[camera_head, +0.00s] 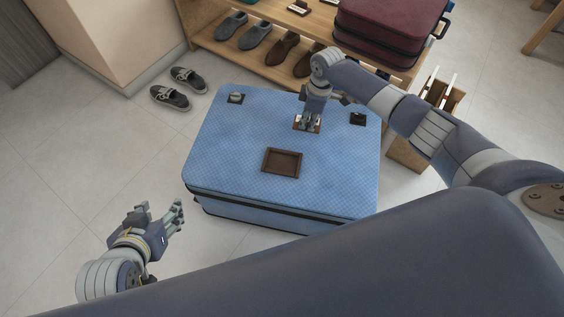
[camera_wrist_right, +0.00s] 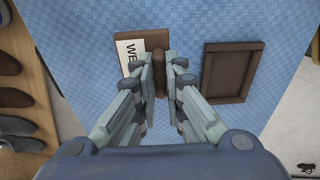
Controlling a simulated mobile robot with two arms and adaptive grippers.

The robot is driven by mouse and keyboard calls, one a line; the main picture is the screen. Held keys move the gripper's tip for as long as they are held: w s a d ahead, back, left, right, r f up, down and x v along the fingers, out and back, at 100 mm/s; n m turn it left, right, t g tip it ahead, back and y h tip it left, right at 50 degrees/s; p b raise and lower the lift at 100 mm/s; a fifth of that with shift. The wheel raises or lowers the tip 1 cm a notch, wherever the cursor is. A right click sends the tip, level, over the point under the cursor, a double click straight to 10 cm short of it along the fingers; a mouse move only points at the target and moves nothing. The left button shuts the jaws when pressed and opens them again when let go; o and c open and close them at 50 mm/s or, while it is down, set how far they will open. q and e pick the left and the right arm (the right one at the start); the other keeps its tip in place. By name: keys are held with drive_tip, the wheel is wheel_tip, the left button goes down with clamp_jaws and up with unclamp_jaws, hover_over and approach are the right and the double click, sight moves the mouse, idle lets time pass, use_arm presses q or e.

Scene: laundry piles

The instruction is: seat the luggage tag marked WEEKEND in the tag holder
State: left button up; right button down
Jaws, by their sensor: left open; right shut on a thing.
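The WEEKEND tag (camera_wrist_right: 130,48) is a brown plate with a white label; only the letters "WE" show in the right wrist view, and the fingers hide the rest. My right gripper (camera_wrist_right: 167,65) is shut on the tag's brown upright grip. In the head view the right gripper (camera_head: 309,123) is over the back part of the blue suitcase; I cannot tell if the tag touches the lid. The tag holder (camera_head: 282,162) is an empty brown frame nearer the front, also in the right wrist view (camera_wrist_right: 229,72), apart from the tag. My left gripper (camera_head: 158,222) is open and empty, left of the suitcase.
The blue suitcase (camera_head: 228,150) has a small dark piece (camera_head: 235,98) at its back left and another (camera_head: 357,118) at its right. A shoe rack (camera_head: 215,47) and a maroon suitcase (camera_head: 385,28) stand behind. Loose shoes (camera_head: 171,97) lie on the floor. The lid around the holder is clear.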

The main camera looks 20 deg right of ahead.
drive_tip(key=s+a, duration=0.1)
drive_tip(key=a, duration=0.1)
drive_tip(key=s+a, duration=0.3)
drive_tip(key=shift+s+a+f, duration=0.2)
drive_tip(key=shift+a+f, duration=0.15)
drive_tip(key=shift+a, duration=0.05)
drive_tip(key=s+a, duration=0.2)
drive_tip(key=a, duration=0.1)
drive_tip(key=s+a+b, duration=0.1)
drive_tip(key=s+a, duration=0.1)
drive_tip(key=shift+a+f, duration=0.2)
drive_tip(key=shift+f, duration=0.1)
wheel_tip(320, 180, down, 3)
drive_tip(key=shift+f+b, duration=0.15)
drive_tip(key=shift+b, duration=0.75)
drive_tip(key=shift+f, duration=0.1)
use_arm(q)
drive_tip(key=w+d+r+t+h, duration=0.2)
drive_tip(key=w+d+r+t, duration=0.1)
drive_tip(key=w+r+t, duration=0.4)
wheel_tip(320, 180, up, 4)
drive_tip(key=shift+w+d+f, duration=0.15)
drive_tip(key=shift+w+d, duration=0.1)
drive_tip(key=shift+w, duration=0.2)
use_arm(e)
drive_tip(key=c, duration=1.7)
unclamp_jaws()
drive_tip(key=shift+f, duration=0.1)
